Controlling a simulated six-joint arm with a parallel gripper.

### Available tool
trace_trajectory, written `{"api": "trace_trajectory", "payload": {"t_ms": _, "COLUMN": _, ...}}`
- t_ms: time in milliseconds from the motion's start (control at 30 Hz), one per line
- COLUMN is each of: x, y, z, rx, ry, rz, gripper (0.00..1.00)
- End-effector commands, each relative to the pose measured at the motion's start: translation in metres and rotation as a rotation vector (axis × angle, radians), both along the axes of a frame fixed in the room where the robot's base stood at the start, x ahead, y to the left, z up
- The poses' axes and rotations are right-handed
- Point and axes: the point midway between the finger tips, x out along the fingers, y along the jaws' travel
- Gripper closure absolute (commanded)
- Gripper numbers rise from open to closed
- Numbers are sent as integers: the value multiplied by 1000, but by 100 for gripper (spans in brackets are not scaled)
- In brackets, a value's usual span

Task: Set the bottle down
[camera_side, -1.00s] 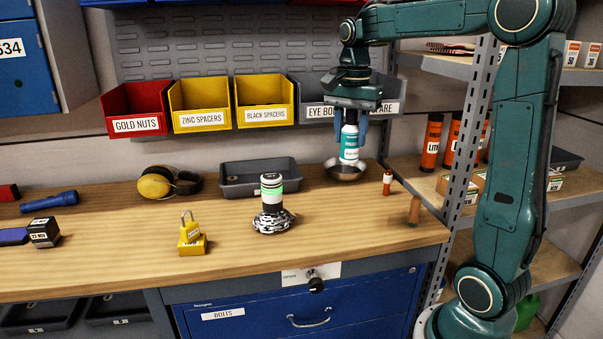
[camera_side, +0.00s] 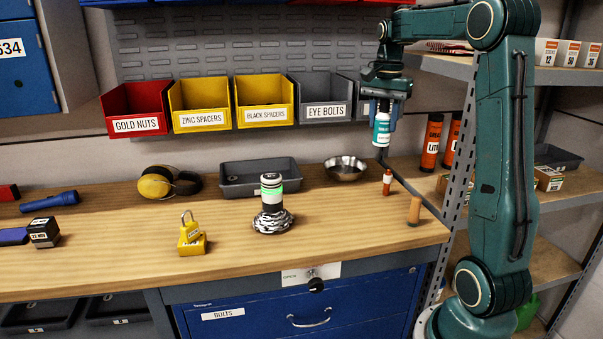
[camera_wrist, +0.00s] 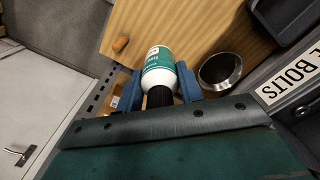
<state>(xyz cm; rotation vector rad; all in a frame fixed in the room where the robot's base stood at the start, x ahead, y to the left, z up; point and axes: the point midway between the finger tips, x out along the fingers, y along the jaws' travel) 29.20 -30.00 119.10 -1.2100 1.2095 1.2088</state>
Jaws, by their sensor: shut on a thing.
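The bottle (camera_side: 382,130) is white with a teal band. My gripper (camera_side: 384,118) is shut on it and holds it roughly upright in the air, over the right back end of the bench. In the wrist view the bottle (camera_wrist: 158,66) sits between the two blue fingers of my gripper (camera_wrist: 158,84), its black cap end toward the camera. The wooden bench top (camera_side: 330,235) lies below, with a gap under the bottle.
A metal bowl (camera_side: 345,170) stands left of the bottle, also seen in the wrist view (camera_wrist: 220,68). A small red-and-white tube (camera_side: 387,184) and a wooden-handled tool (camera_side: 414,211) are near the right edge. A grey tray (camera_side: 258,182) is farther left. Open bench lies in front.

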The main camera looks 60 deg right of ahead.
Motion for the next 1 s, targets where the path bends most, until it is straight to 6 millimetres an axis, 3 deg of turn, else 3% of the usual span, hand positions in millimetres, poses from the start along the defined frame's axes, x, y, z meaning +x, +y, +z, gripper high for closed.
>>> {"api": "trace_trajectory", "payload": {"t_ms": 267, "x": 0, "y": 1, "z": -27, "rx": 4, "ry": 4, "rz": 0, "gripper": 86}}
{"api": "trace_trajectory", "payload": {"t_ms": 800, "x": 0, "y": 1, "z": -128, "rx": 3, "ry": 3, "rz": 0, "gripper": 86}}
{"api": "trace_trajectory", "payload": {"t_ms": 1000, "x": 0, "y": 1, "z": -152, "rx": 2, "ry": 1, "rz": 0, "gripper": 86}}
